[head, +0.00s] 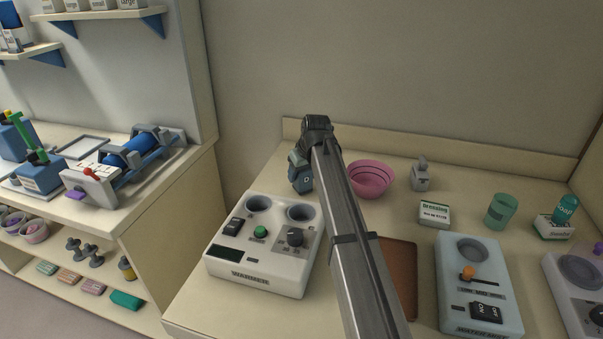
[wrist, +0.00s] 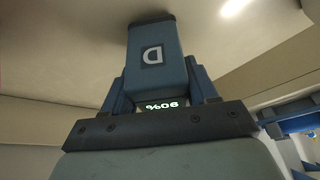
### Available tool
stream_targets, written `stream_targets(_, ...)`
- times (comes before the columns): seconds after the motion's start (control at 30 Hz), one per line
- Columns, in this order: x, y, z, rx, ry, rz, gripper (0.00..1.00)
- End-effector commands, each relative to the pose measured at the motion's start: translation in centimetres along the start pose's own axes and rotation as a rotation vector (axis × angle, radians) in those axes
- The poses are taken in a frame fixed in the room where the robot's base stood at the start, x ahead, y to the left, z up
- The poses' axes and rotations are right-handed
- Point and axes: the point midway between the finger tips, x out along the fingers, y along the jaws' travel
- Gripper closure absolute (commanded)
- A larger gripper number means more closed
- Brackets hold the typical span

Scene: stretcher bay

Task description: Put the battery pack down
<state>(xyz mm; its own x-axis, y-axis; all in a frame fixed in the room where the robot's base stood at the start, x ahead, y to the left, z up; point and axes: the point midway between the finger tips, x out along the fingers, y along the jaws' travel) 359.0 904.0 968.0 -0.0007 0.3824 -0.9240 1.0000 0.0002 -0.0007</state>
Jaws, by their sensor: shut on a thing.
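The battery pack (wrist: 153,40) is a blue-grey block marked with a letter D. It is held between the two blue fingers of my gripper (wrist: 157,78) in the wrist view. A small lit readout, 90%, shows inverted between the fingers. In the head view the battery pack (head: 305,181) is below the end of my arm, behind the white warmer (head: 262,270) and left of the pink bowl (head: 371,179). I cannot tell whether its lower end touches the counter.
A brown tray (head: 402,262) lies partly behind my arm. Right of it are a dressing box (head: 434,214), a pale blue device (head: 470,290), a green cup (head: 501,211) and a grey bottle (head: 421,176). Bare counter (head: 268,178) shows left of the pack. Another bench stands at left.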

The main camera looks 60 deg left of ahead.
Motion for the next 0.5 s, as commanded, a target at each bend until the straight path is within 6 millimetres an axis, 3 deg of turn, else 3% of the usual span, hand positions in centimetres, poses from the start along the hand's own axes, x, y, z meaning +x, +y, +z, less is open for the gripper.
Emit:
stream_targets(0.4, 0.35, 0.00, 0.12, 0.000, 0.002, 0.000, 0.92)
stream_targets(0.43, 0.36, 0.00, 0.14, 0.000, 0.001, 0.000, 0.39)
stream_targets(0.5, 0.35, 0.00, 0.13, 0.000, 0.001, 0.000, 0.33)
